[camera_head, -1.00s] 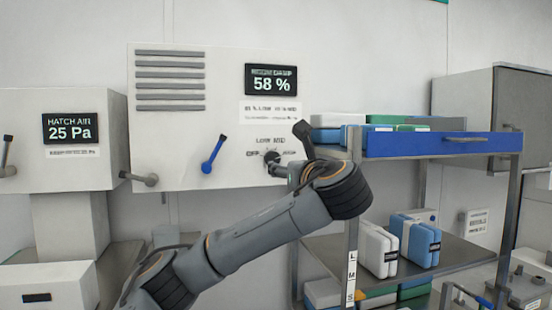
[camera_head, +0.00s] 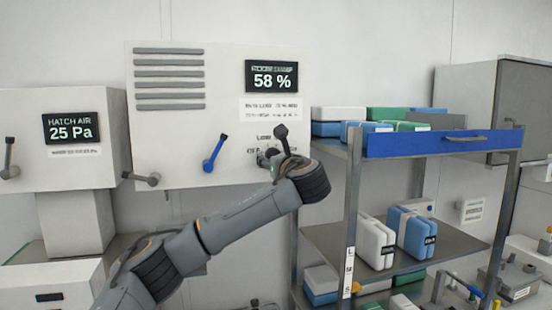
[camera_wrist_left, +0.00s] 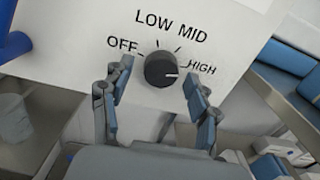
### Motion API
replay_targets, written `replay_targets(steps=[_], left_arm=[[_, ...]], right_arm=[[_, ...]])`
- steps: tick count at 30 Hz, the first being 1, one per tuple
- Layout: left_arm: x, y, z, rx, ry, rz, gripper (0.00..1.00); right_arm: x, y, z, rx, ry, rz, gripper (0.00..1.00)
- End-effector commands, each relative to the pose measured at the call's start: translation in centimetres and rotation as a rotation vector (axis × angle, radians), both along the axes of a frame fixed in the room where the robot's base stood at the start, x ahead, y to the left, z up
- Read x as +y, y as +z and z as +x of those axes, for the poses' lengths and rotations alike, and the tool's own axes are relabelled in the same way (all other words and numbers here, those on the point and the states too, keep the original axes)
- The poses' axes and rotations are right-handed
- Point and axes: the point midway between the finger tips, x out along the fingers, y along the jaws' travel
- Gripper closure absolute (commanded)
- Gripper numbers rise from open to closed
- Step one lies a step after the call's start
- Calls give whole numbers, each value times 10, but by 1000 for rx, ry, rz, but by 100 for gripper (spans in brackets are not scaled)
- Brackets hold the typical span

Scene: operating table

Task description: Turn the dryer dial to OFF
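The dryer (camera_head: 225,110) is a white wall box with slats, a 58 % display and a blue lever. Its round black dial (camera_wrist_left: 161,69) shows in the left wrist view, ringed by OFF, LOW, MID and HIGH. The dial's white mark points right, towards HIGH. My left gripper (camera_wrist_left: 156,90) is open, one finger on each side of the dial; I cannot tell whether either touches it. In the head view my left gripper (camera_head: 267,157) is at the dryer's lower right and covers the dial and most labels. My right gripper is not in view.
A blue lever (camera_head: 214,153) sits left of the dial, and a grey lever (camera_head: 146,179) is at the lower left corner. A shelf rack with a blue drawer (camera_head: 440,143) and several boxes stands close on the right. The HATCH AIR unit (camera_head: 70,165) is at the left.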

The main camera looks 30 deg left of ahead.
Motion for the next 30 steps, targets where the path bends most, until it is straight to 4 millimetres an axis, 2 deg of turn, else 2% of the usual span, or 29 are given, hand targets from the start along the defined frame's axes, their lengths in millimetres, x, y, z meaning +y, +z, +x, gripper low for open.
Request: replay_targets(steps=[1, 6, 8, 20, 30], left_arm=[[0, 0, 0, 0, 0, 0, 50], [0, 0, 0, 0, 0, 0, 84], [0, 0, 0, 0, 0, 0, 94], [-1, -2, 0, -56, -2, -47, 94], [-2, -4, 1, -257, -3, -219, 94]], right_arm=[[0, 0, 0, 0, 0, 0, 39], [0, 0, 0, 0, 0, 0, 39], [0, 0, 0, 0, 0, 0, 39], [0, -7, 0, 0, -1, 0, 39], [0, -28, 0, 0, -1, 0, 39]])
